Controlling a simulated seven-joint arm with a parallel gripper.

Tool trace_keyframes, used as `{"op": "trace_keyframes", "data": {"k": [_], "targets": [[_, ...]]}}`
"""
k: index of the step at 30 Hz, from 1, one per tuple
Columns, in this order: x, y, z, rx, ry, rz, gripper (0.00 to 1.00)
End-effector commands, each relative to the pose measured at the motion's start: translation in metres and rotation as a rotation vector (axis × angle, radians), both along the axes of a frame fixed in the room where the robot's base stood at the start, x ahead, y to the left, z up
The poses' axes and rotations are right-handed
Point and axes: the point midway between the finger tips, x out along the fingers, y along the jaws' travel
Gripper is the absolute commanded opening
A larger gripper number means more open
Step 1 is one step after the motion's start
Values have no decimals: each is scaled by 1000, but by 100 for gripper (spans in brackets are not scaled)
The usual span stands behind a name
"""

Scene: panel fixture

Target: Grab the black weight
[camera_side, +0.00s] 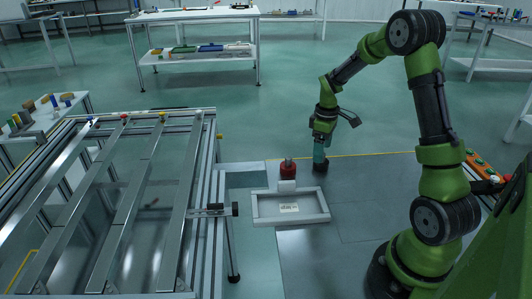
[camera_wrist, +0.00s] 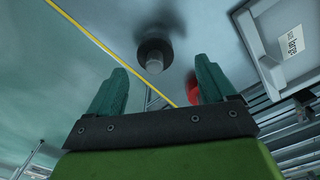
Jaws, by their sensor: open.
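The black weight (camera_wrist: 154,46) is round and dark with a light grey knob. In the wrist view it lies ahead of the fingers, near the top middle, with nothing between the fingers. In the side view the black weight (camera_side: 321,168) stands on the grey floor plate, right under my gripper (camera_side: 319,156). My gripper points down with its teal fingers. In the wrist view my gripper (camera_wrist: 162,82) has its two fingers wide apart and empty. The side view does not show clearly how much height lies between fingertips and weight.
A red weight (camera_side: 288,167) stands left of the black one; in the wrist view the red weight (camera_wrist: 193,92) is partly hidden by the right finger. A shallow grey tray (camera_side: 261,219) with a label lies in front. A metal frame (camera_side: 208,165) stands left.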

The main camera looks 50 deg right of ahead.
Motion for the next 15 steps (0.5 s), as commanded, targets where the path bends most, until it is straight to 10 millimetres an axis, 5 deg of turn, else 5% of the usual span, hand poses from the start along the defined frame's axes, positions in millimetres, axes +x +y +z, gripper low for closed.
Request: {"op": "trace_keyframes", "data": {"k": [9, 15], "targets": [[2, -6, -44, 2, 3, -1, 84], [2, -6, -49, 1, 0, -1, 84]]}}
